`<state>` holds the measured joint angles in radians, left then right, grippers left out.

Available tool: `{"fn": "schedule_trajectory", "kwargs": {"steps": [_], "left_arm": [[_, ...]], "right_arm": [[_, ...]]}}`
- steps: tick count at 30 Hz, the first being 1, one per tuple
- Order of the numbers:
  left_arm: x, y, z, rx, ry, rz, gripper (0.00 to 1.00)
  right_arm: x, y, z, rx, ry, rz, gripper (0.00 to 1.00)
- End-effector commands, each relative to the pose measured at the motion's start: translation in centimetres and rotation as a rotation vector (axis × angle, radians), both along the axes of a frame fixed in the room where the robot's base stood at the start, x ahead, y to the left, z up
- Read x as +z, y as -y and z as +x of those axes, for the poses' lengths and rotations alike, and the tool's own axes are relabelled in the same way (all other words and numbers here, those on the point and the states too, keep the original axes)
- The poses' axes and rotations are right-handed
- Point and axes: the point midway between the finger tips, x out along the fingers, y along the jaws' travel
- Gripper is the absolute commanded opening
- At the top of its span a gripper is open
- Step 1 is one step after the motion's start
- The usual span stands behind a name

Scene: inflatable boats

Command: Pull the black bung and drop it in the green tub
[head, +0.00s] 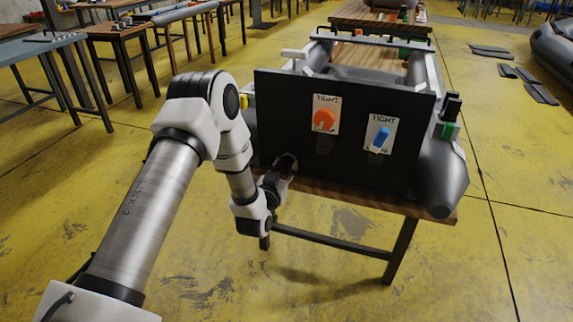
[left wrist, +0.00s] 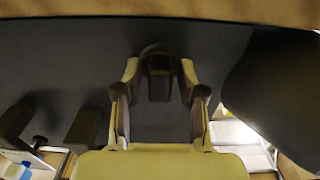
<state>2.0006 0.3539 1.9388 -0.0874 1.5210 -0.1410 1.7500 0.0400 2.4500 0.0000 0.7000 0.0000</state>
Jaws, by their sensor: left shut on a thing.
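My left gripper (head: 285,166) is at the lower left of the boat's black transom board (head: 345,150). In the left wrist view its two fingers (left wrist: 160,72) are closed on both sides of a small dark block, which I take to be the black bung (left wrist: 160,85). The bung is against or very near the dark board; I cannot tell whether it is still seated. In the head view the gripper mostly hides it. No green tub is plain to see. My right gripper is not in view.
An orange knob (head: 324,120) and a blue lever (head: 381,138) are on white cards on the board. The boat rests on a wooden table (head: 330,194). Yellow floor in front is clear.

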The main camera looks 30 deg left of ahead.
Motion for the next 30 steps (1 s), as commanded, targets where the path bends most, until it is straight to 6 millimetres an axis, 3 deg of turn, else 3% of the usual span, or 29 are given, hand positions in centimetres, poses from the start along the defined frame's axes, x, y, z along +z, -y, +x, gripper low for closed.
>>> {"fn": "schedule_trajectory", "kwargs": {"steps": [30], "left_arm": [[0.0,1.0,-4.0,0.000,-0.001,0.000,0.00]], "right_arm": [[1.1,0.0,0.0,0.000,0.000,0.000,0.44]]}}
